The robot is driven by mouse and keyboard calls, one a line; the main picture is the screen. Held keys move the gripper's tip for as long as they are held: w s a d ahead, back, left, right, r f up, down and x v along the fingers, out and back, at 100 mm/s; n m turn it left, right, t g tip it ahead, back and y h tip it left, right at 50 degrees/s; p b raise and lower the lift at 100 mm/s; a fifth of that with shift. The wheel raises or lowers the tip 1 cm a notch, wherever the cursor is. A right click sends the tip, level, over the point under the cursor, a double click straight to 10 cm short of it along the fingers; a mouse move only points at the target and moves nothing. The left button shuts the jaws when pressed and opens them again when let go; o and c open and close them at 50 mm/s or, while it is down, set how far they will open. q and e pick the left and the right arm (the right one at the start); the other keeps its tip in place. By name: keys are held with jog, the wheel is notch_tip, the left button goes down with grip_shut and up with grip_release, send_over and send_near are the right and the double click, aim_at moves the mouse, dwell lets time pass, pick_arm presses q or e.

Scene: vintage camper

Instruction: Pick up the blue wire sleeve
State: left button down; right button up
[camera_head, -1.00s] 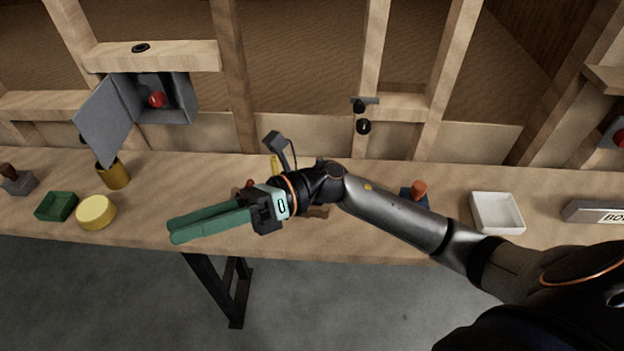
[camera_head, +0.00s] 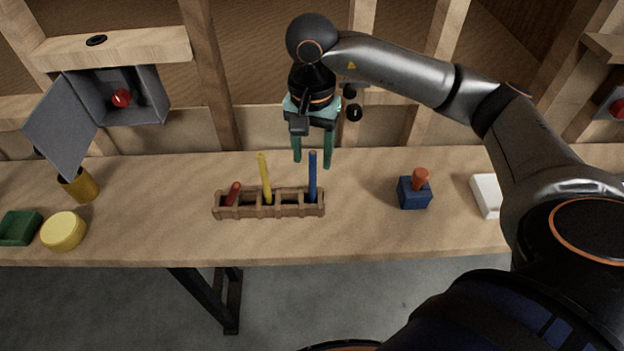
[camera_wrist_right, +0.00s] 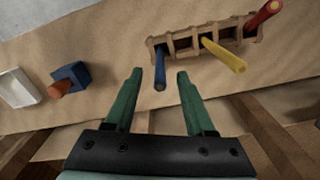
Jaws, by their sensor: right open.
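The blue wire sleeve (camera_head: 313,177) stands upright in the right end slot of a small wooden rack (camera_head: 270,211) on the workbench. It also shows in the right wrist view (camera_wrist_right: 160,70), ahead of the fingertips and between their lines. My right gripper (camera_head: 312,164) points down above the bench, open and empty, with its green fingers around or just behind the sleeve's top; I cannot tell the exact depth. The fingers also show in the right wrist view (camera_wrist_right: 160,75). A yellow sleeve (camera_head: 265,178) and a shorter red one (camera_head: 233,193) stand in the same rack. My left gripper is not in view.
A blue block with an orange knob (camera_head: 414,192) stands right of the rack, and a white tray (camera_head: 486,196) beyond it. At left are a yellow round tub (camera_head: 63,231), a green tray (camera_head: 19,228) and a brass cup (camera_head: 78,186). Bench around the rack is clear.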

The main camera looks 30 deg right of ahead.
aim_at(313, 178)
jog(key=f, duration=0.7)
jog(key=shift+w+d+f, duration=0.25)
jog(key=shift+f, duration=0.15)
grip_shut()
